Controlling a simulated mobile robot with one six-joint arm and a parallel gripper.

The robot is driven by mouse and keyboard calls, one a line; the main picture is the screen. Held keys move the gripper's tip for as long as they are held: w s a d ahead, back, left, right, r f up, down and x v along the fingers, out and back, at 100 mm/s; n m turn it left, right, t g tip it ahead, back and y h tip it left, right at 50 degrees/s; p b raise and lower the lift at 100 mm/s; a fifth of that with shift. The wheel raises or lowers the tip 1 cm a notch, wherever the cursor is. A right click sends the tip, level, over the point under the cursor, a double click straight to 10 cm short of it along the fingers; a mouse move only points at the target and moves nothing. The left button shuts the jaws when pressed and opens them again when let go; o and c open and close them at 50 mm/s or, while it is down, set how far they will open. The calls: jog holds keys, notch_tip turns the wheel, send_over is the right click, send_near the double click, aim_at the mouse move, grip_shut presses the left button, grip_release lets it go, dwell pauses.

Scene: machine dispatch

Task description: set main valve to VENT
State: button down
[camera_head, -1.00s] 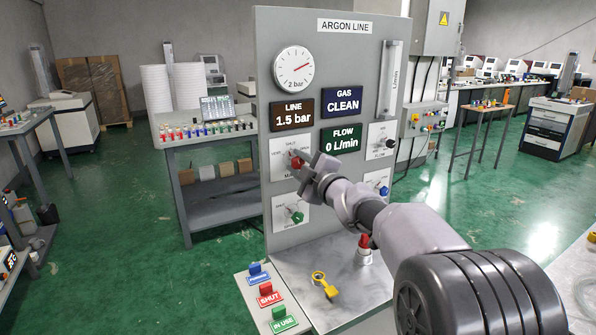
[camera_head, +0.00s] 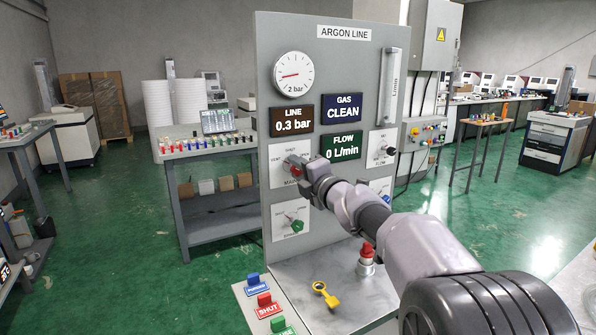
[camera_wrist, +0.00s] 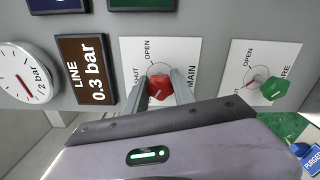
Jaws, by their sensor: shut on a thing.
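The main valve is a red knob (camera_head: 295,168) on a white plate with VENT, SHUT and OPEN marks, on the grey ARGON LINE panel (camera_head: 345,60). My gripper (camera_head: 310,180) reaches it from the lower right and hides part of the plate. In the wrist view the red knob (camera_wrist: 159,87) sits between the two fingers of my gripper (camera_wrist: 160,90), which are shut on it. OPEN, SHUT and MAIN show there; VENT is hidden. The exact knob direction is hard to tell. The line display (camera_head: 298,119) reads 0.3 bar and the gauge (camera_head: 293,74) needle points low.
The green spare knob (camera_head: 296,225) is below the main valve. A flow display (camera_head: 341,147) reads 0 L/min. A yellow key-like tag (camera_head: 325,295) and a red-topped fitting (camera_head: 366,259) are on the panel's shelf. Coloured tags, including SHUT (camera_head: 267,305), stand at its left.

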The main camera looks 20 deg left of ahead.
jog(key=shift+n, duration=0.3)
jog(key=c, duration=1.1)
grip_release()
jog(key=shift+o, duration=0.2)
jog(key=p+v, duration=0.2)
jog(key=v, duration=1.5)
jog(key=shift+s, duration=0.2)
jog(key=shift+d, duration=0.15)
